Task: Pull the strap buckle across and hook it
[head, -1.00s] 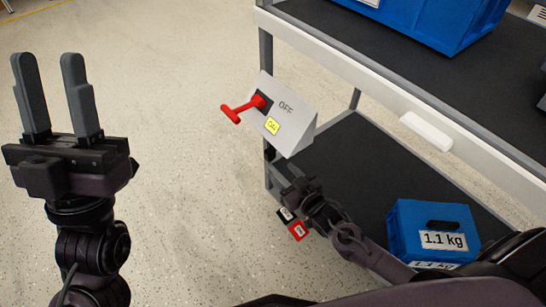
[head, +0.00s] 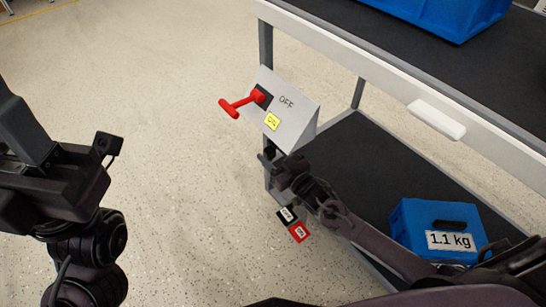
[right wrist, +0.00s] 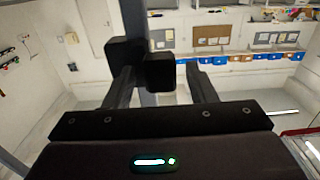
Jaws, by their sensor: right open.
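No strap or buckle shows. A grey slanted switch box (head: 285,112) stands at the corner of a cart, marked OFF, with a yellow label (head: 272,121). Its red T-shaped handle (head: 240,103) points left. My right gripper (head: 274,168) is just below the box; its fingers are hard to make out there. In the right wrist view its fingers (right wrist: 161,85) are apart, with dark blocks (right wrist: 158,72) in view around the gap; I cannot tell whether they touch. My left gripper (head: 28,140) is cut off at the left edge, with one finger showing.
The grey cart has an upper shelf with a blue bin (head: 440,15) and a white-grey front rail (head: 370,75). A blue 1.1 kg box (head: 437,230) sits on the lower dark shelf (head: 375,165). Black and red tagged pieces (head: 299,232) show below my right gripper.

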